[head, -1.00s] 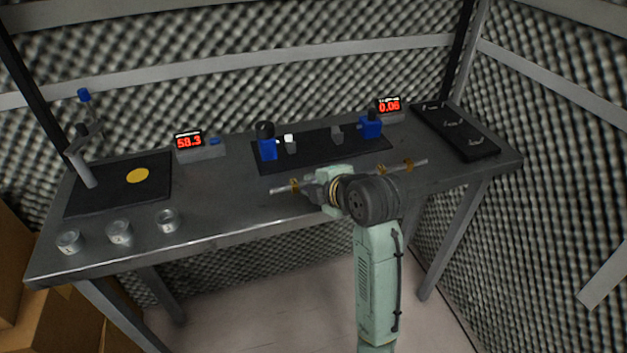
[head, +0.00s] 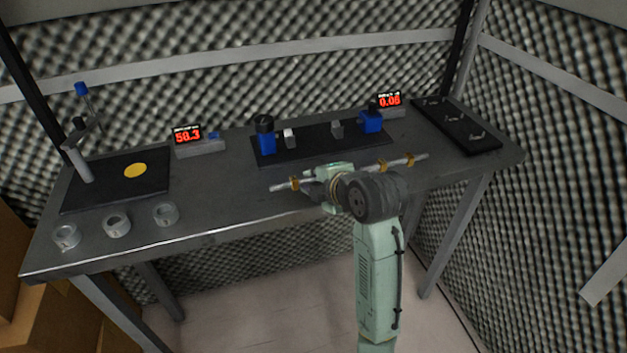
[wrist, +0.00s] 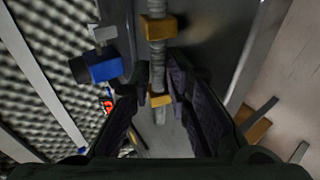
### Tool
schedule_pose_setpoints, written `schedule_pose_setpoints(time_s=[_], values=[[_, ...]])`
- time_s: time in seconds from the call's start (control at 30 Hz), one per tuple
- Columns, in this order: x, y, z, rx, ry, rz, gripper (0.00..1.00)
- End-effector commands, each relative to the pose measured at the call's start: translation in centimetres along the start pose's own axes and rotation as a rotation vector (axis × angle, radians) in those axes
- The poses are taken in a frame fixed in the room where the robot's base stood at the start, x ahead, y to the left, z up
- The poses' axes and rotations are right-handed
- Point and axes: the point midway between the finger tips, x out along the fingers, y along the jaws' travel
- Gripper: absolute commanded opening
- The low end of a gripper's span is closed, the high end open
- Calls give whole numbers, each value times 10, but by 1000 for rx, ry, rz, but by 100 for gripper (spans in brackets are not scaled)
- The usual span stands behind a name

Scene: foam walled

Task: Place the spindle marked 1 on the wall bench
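The spindle (head: 350,172) is a long thin grey rod with several orange-brass collars or blocks along it. It lies crosswise above the front part of the grey wall bench (head: 225,200); I cannot tell whether anything under it touches the bench. My gripper (head: 334,185) is around the rod near its middle. In the wrist view the spindle (wrist: 156,52) runs between the two dark fingers of my gripper (wrist: 160,78), which close in on both its sides. The mark 1 is not legible.
A black plate (head: 310,153) with two blue blocks stands behind the spindle. Two red displays (head: 187,136) (head: 390,100) stand at the back. A black mat (head: 105,187), three metal rings (head: 116,225) and a stand are at left. A black tray (head: 455,122) lies at right.

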Motion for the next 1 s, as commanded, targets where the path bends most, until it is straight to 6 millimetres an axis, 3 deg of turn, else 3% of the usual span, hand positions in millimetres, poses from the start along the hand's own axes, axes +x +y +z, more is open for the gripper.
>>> schedule_pose_setpoints(time_s=[0.37, 0.6, 1.0], values=[[1, -1, 0, 2, 2, -5, 21], [-11, 12, -1, 0, 0, -1, 21], [-100, 9, 0, -3, -4, 2, 21]])
